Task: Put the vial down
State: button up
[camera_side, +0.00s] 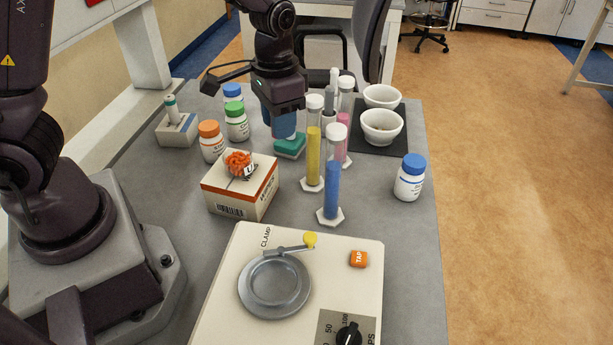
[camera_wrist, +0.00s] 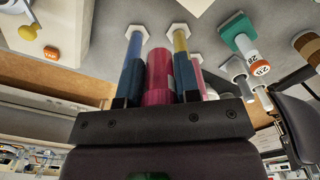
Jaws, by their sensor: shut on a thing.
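My gripper (camera_side: 284,127) points down above the grey bench, behind the white-and-orange box, with its blue fingers near a green block. In the wrist view my gripper (camera_wrist: 158,92) is shut on a crimson cylinder, which I take to be the vial (camera_wrist: 158,70). It sits between the two dark blue fingers. In the side view the vial is hidden by the fingers, so I cannot tell whether it touches anything below. The green block (camera_side: 290,147) stands on the bench just below and right of the fingertips.
Tall cylinders with yellow (camera_side: 314,155), blue (camera_side: 332,190) and pink liquid stand close right of my gripper. Capped bottles (camera_side: 237,125) stand left. White bowls (camera_side: 382,127) and a blue-capped bottle (camera_side: 410,180) are further right; the clamp machine (camera_side: 330,262) is in front.

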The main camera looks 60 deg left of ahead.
jog(key=shift+w+n, duration=0.6)
